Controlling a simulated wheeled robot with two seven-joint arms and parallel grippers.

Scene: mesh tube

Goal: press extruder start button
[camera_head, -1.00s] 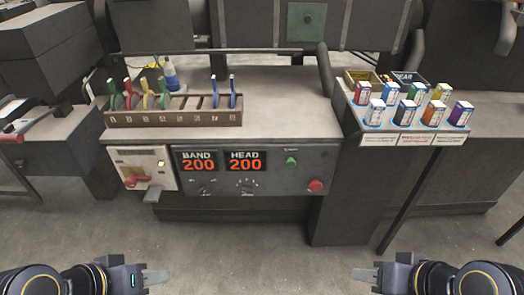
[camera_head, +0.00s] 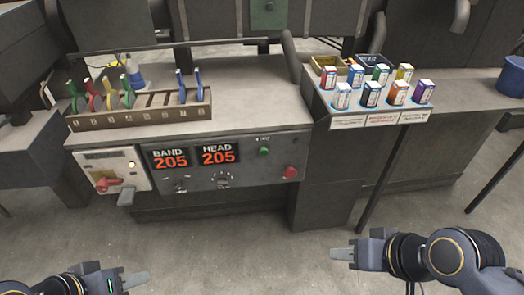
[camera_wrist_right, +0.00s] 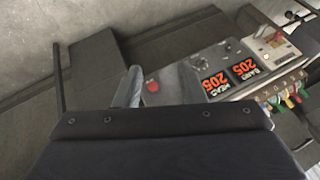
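The extruder's grey control panel (camera_head: 235,178) faces me below the bench top. It carries a green button (camera_head: 263,152) near its upper right and a red button (camera_head: 290,172) lower and further right. No label saying start is readable. My right gripper (camera_head: 340,254) is low in front of the panel, right of the buttons and apart from them. In the right wrist view its two fingers (camera_wrist_right: 160,88) are spread, with the red button (camera_wrist_right: 152,86) between them in the background; the green button is not visible there. My left gripper (camera_head: 136,280) is low at left, empty, its finger gap unclear.
BAND and HEAD displays (camera_head: 193,157) read 205. A switch box with a red handle (camera_head: 107,185) is at left. Above stand a rack (camera_head: 140,115) of coloured tools and a tray (camera_head: 347,123) of small boxes. Floor in front of the panel is clear.

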